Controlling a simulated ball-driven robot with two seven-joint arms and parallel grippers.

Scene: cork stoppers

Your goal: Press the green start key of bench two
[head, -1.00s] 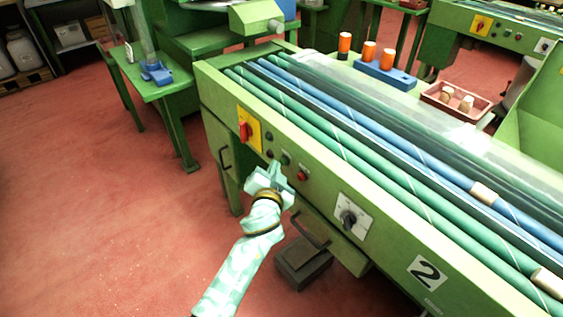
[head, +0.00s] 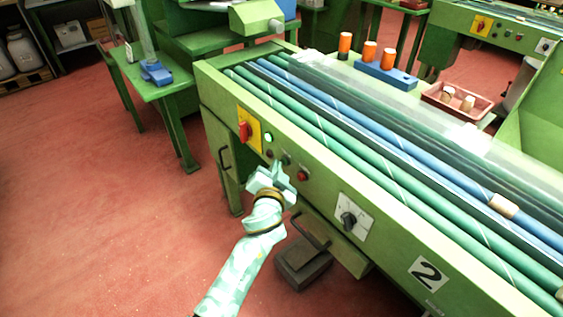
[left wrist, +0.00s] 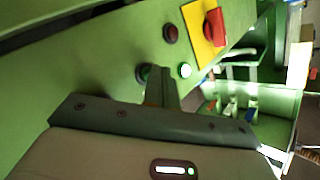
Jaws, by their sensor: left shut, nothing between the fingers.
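Bench two (head: 410,262) bears a "2" plate on its green front panel. The green start key (head: 286,159) sits on that panel, left of a red button (head: 303,176). It also shows in the left wrist view (left wrist: 143,73), partly hidden by the fingers. A round lamp (head: 268,137) up and left of the key glows whitish green, also in the left wrist view (left wrist: 185,70). My left gripper (head: 277,170) is shut and empty, its tip close in front of the key; I cannot tell if it touches. My right gripper is not in view.
A red switch on a yellow plate (head: 255,122) and a dial (head: 348,219) flank the keys. Handles (head: 311,236) stick out below. Green and blue rollers carry a cork (head: 503,206) on top. Red floor (head: 90,190) lies clear at left.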

